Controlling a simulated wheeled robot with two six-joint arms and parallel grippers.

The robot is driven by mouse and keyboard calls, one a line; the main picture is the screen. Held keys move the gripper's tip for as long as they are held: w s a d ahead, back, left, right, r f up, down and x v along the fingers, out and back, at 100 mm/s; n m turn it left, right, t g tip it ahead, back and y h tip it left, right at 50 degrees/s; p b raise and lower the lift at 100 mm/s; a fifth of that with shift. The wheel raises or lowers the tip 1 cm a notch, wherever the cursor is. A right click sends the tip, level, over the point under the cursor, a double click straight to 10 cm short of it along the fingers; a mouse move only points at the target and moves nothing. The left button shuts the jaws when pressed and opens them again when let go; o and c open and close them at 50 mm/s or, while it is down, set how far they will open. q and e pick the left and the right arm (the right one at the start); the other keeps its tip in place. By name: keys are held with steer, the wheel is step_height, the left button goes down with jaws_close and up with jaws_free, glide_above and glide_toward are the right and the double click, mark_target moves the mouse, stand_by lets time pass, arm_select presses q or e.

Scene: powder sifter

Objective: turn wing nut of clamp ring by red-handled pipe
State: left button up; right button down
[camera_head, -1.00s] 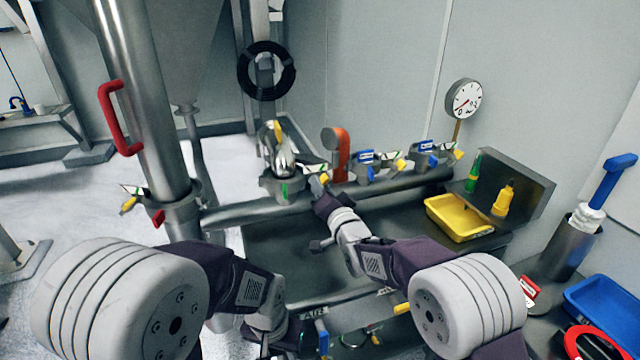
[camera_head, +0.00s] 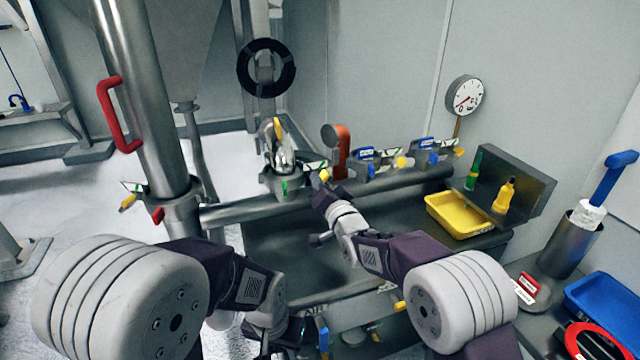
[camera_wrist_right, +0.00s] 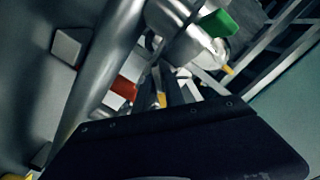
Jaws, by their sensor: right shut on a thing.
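The red-handled pipe (camera_head: 150,110) stands upright at the left in the head view, with its red handle (camera_head: 118,115) on its side. A metal clamp ring (camera_head: 182,210) surrounds its lower part. A yellow wing nut (camera_head: 128,203) sticks out at the ring's left. My right gripper (camera_head: 325,187) is well right of that ring, at the clamp under the rounded metal fitting (camera_head: 283,158). It is shut on a yellow wing nut (camera_head: 325,175) there; the jaws are mostly hidden. My left gripper (camera_head: 285,335) is low in the picture, its fingers unclear, away from the ring.
A horizontal pipe (camera_head: 240,213) runs right from the red-handled pipe, with several clamps and an orange handle (camera_head: 341,150) along it. A yellow tray (camera_head: 457,217) and a blue tray (camera_head: 605,310) lie at the right. A green tab (camera_wrist_right: 218,22) shows in the right wrist view.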

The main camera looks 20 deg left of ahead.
steer(key=n+b, duration=0.2)
steer(key=n, duration=0.1)
steer(key=shift+f, duration=0.15)
steer(key=n+b, duration=0.2)
steer(key=n, duration=0.2)
steer(key=shift+n, duration=0.4)
steer(key=n+b, duration=0.2)
steer(key=n, duration=0.2)
steer(key=n+b, duration=0.1)
steer(key=n, duration=0.3)
steer(key=shift+n, duration=0.3)
steer(key=c, duration=1.5)
jaws_free()
steer(key=shift+c, duration=0.2)
